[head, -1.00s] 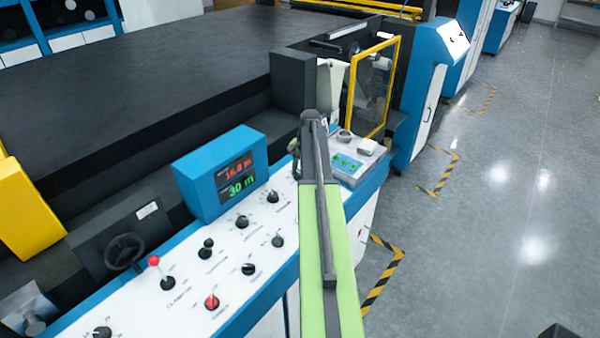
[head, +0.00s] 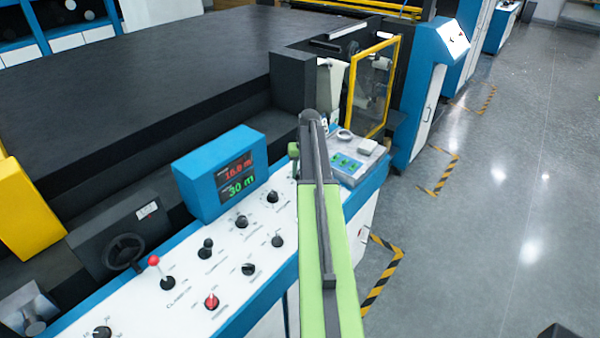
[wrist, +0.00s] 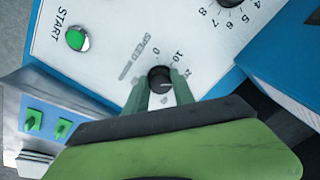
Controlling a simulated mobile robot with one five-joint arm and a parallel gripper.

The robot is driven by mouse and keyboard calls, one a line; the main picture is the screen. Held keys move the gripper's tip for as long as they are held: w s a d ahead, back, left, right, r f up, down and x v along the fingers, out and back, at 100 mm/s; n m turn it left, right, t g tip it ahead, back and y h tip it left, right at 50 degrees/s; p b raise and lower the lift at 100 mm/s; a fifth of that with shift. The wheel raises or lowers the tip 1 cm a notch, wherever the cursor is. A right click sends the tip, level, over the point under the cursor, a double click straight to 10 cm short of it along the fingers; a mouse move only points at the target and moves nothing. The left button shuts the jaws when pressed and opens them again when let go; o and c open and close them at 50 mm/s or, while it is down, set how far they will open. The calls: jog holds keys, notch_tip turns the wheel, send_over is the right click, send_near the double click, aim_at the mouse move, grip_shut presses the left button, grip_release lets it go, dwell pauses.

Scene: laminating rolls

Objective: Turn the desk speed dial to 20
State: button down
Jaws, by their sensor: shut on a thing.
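The speed dial (wrist: 159,75) is a small black round knob on the white desk panel, beside the printed word SPEED. In the wrist view, marks 0, 10 and 20 curve around its right side. A pale mark on its top seems to face the right, toward the printed numbers, but its exact reading is too small to tell. My gripper (wrist: 157,84) has its green fingers on both sides of the knob, shut on it. In the head view my arm hides the dial, and only a bit of green gripper shows at the arm's far end.
A green START button (wrist: 77,39) is on the same panel. Another numbered black dial (wrist: 228,3) is at the top. In the head view, a blue display box (head: 222,175) reads 16.0 and 30, and several knobs and a red-tipped lever (head: 155,261) stand on the console.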

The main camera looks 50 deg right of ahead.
jog(key=shift+a+n, duration=0.1)
jog(key=shift+n, duration=0.4)
jog(key=c, duration=1.1)
grip_release()
jog(key=shift+o, duration=0.2)
notch_tip(320, 180, up, 17)
jog(key=s+p, duration=0.2)
jog(key=p, duration=1.5)
jog(key=shift+s+d, duration=0.3)
jog(key=shift+s, duration=0.05)
jog(key=shift+r, duration=0.1)
